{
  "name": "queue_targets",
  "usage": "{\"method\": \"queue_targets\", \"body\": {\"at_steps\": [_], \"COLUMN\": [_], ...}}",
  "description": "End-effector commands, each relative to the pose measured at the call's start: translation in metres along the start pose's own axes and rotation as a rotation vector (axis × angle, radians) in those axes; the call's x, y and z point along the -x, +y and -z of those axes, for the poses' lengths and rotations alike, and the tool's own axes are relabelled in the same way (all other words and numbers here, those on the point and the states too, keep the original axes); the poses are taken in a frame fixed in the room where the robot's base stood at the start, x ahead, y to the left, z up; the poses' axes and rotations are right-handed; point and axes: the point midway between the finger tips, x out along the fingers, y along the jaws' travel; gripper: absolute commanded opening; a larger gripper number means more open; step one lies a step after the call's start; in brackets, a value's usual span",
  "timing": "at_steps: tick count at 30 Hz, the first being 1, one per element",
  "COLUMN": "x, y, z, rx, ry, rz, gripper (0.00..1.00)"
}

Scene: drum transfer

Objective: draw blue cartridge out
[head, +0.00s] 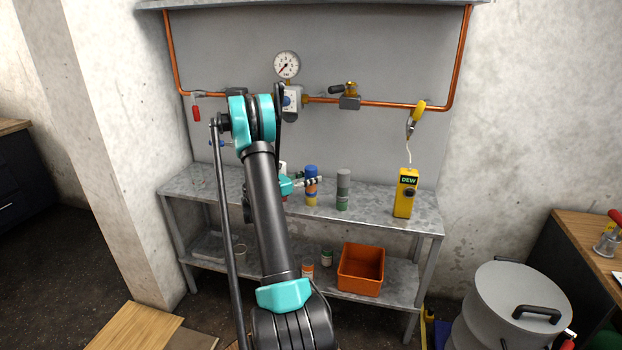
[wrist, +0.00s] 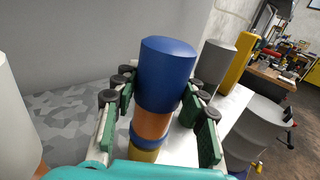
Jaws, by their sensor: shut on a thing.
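The blue cartridge (head: 311,171) stands upright on the grey metal shelf, in line above an orange-brown section, a blue ring and a yellow base (head: 311,200). In the wrist view the blue cartridge (wrist: 166,75) is a smooth cylinder at the centre, with the orange-brown section (wrist: 151,123) below it and the yellow base (wrist: 144,155) lowest. My gripper (head: 313,181) reaches it from the left.
A grey cylinder (head: 343,183) with a green base stands close at the right, and a yellow DEW instrument (head: 405,194) farther right. A pale cylinder (wrist: 14,125) shows at the wrist view's left edge. Copper pipe and a gauge (head: 287,65) are behind. An orange bin (head: 361,270) sits below.

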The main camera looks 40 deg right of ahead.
Motion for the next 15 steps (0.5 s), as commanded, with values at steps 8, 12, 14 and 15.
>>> {"method": "queue_targets", "body": {"at_steps": [8, 12, 14, 15], "x": [0.0001, 0.0002, 0.0002, 0.0002], "y": [0.0, 0.0, -0.0001, -0.0001], "z": [-0.0005, -0.0027, -0.0045, -0.0059], "rx": [0.0, 0.0, 0.0, 0.0], "ry": [-0.001, -0.001, -0.001, -0.001], "rz": [0.0, 0.0, 0.0, 0.0], "gripper": [0.02, 0.02, 0.02, 0.01]}}
